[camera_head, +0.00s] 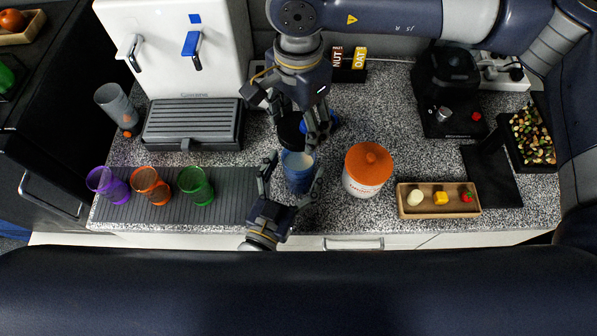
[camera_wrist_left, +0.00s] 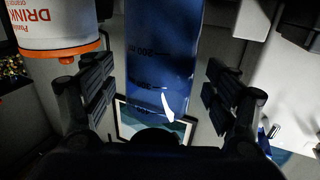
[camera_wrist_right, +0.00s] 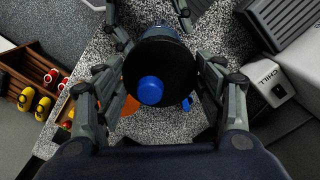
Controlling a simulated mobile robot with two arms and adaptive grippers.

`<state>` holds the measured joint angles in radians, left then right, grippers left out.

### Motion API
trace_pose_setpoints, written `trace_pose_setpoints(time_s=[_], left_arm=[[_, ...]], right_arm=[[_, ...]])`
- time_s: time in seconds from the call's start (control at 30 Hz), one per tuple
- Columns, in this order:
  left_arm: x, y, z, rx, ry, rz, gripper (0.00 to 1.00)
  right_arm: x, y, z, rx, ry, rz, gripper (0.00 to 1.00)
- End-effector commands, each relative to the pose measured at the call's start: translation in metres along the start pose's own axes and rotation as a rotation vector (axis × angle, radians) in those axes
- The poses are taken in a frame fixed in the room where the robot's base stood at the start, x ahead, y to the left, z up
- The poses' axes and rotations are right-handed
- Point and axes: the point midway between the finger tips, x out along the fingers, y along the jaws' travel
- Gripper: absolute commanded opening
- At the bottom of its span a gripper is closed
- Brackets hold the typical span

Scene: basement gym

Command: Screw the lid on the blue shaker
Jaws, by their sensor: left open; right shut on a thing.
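The blue shaker (camera_head: 298,174), a translucent cup, stands upright near the counter's front edge. My left gripper (camera_head: 293,180) is open, a finger on either side of it. In the left wrist view the shaker wall (camera_wrist_left: 162,60) with its volume marks fills the space between the open fingers (camera_wrist_left: 160,95), with gaps at both sides. My right gripper (camera_head: 303,130) is shut on the black lid (camera_head: 289,130). In the right wrist view the lid (camera_wrist_right: 175,65) with its blue cap (camera_wrist_right: 150,90) sits between the fingers and hides most of the shaker. I cannot tell whether lid and shaker touch.
An orange-lidded jar (camera_head: 368,172) stands close right of the shaker. A wooden tray (camera_head: 440,211) is further right. Purple (camera_head: 108,185), orange (camera_head: 151,186) and green (camera_head: 196,186) cups stand on a ribbed mat (camera_head: 232,190) at left.

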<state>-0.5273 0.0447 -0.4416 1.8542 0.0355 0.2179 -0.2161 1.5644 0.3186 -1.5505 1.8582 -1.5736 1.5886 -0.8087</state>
Motion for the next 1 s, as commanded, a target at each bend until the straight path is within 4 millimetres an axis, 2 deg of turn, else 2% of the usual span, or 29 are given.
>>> trace_pose_setpoints(time_s=[0.2,0.53,0.83,0.93,1.0], left_arm=[[0.018,0.0,0.0,0.0,0.0,0.0,0.8],[0.02,0.0,0.0,0.0,-0.001,0.0,0.8],[0.019,0.0,0.0,0.0,0.0,0.0,0.12],[0.019,0.0,0.0,0.0,-0.001,0.0,0.12],[0.019,0.0,0.0,0.0,-0.001,0.0,0.12]], right_arm=[[0.0,0.0,0.0,0.0,0.0,0.0,0.47],[0.0,0.0,0.0,0.0,0.0,0.0,0.47],[0.0,0.0,0.0,0.0,0.0,0.0,0.47],[0.003,0.0,0.0,0.0,0.0,0.001,0.47],[0.012,0.001,0.0,0.001,-0.001,0.004,0.47]])
